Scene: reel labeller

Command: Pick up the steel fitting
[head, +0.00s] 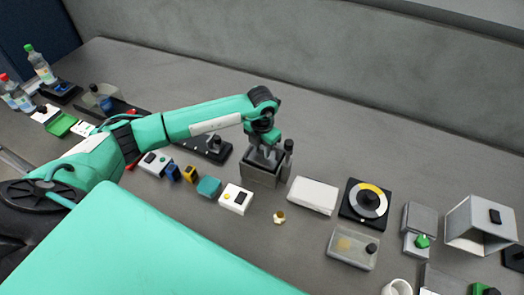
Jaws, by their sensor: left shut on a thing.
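My left gripper (265,150) points down at the mouth of a grey open-topped box (261,175) near the middle of the table. It is shut on a small grey thing that looks to be the steel fitting; its shape is mostly hidden by the fingers and the box wall. I cannot tell whether it touches the box. A small brass-coloured piece (280,217) lies on the table in front of the box. My right gripper is not in view.
A dark cylinder-topped post (288,156) stands close to the box's right side. A white block (313,195), a black dial plate (366,204) and a clear tray (352,250) are to the right. A white button box (236,198) is in front. The table's back is clear.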

